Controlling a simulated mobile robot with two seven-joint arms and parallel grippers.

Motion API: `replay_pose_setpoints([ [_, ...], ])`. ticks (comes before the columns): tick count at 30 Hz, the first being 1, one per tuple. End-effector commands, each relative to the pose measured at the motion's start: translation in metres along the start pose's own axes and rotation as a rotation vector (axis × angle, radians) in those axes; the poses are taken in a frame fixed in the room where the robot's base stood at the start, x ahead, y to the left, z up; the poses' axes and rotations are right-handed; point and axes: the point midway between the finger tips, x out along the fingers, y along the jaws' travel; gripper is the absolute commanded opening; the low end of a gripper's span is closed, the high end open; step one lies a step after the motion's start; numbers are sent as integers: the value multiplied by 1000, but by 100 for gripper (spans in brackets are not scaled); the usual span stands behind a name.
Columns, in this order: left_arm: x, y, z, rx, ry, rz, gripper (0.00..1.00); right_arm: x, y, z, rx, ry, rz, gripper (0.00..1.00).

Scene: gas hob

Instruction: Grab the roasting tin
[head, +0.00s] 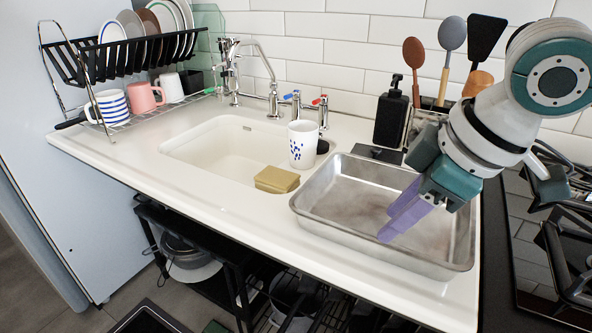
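The roasting tin (332,224) is a shallow, rectangular, grey metal pan. It lies on the white worktop at the right of the head view, between the sink and the hob. My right gripper (392,222) reaches in from the upper right, with its purple fingers over the inside of the tin, pointing down and left. The fingers overlap in this view, so I cannot tell whether they are parted or whether they touch the tin. The arm hides part of the tin's back right side. My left gripper is not in view.
The gas hob (560,250) is to the right.

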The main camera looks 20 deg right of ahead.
Motion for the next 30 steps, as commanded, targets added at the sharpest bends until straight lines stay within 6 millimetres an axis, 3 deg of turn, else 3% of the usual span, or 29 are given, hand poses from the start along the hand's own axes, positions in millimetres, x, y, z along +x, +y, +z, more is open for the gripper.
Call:
replay_pose_setpoints([
  [15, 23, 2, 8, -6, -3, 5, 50, 68, -1, 3, 0, 1, 0, 39],
  [24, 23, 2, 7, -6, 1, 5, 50, 73, 0, 2, -3, 0, 1, 39],
  [30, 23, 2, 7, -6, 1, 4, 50, 73, 0, 3, -2, 0, 1, 17],
])
